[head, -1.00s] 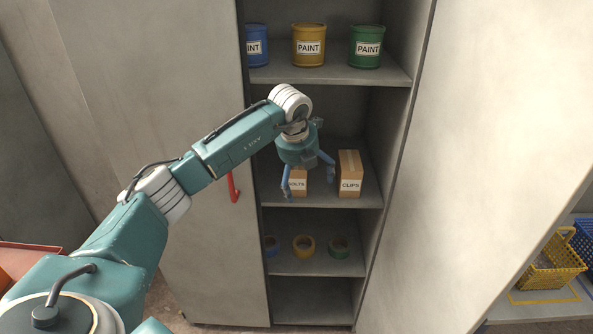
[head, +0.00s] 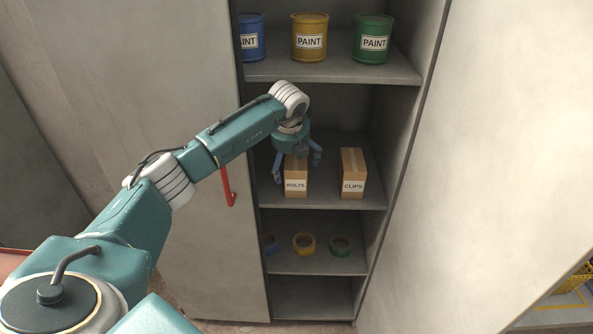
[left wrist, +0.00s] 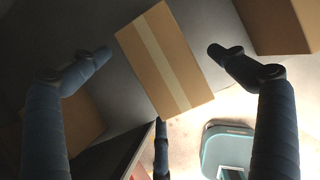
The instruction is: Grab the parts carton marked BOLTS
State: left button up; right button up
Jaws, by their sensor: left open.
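My left gripper (head: 297,163) is open above and around the carton's upper part in the head view. In the left wrist view, its fingers (left wrist: 158,62) stand apart on either side of the carton, with gaps visible between them and it. A third finger shows at the bottom of that view. My right gripper is not in view.
The CLIPS carton (head: 353,174) stands to the right on the same shelf (head: 325,203). Paint cans (head: 310,38) stand on the shelf above, tape rolls (head: 304,244) below. The cabinet door with a red handle (head: 228,187) is close to my left arm.

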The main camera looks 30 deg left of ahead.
pick_arm(q)
jog(key=p+x, duration=0.1)
jog(key=x, duration=0.3)
jog(key=shift+a+f, duration=0.1)
jog(key=shift+f, duration=0.3)
jog(key=shift+w+r, duration=0.1)
jog(key=c, duration=1.6)
